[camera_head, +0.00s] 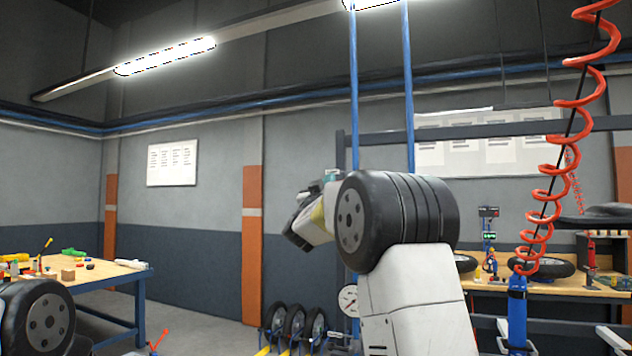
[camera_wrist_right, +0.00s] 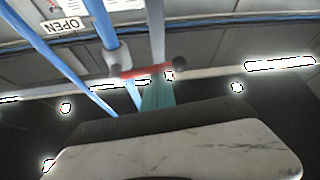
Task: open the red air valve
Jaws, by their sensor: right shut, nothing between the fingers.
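The red valve handle (camera_wrist_right: 146,72) shows in the wrist view as a short bar lying across a blue pipe (camera_wrist_right: 103,25). The right gripper (camera_wrist_right: 155,96), with teal fingers, is shut and empty. Its tips are at or just below the handle in the picture; I cannot tell whether they touch it. In the head view the right gripper (camera_head: 332,175) shows only as a small teal part beyond my wrist, and my arm hides the valve. My left gripper is out of view.
An upside-down OPEN sign (camera_wrist_right: 61,25) hangs beside the pipes. Two blue vertical pipes (camera_head: 408,90) rise behind my right arm, with a pressure gauge (camera_head: 349,300) lower down. A red coiled hose (camera_head: 548,195) hangs at the right. A workbench (camera_head: 100,276) stands left.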

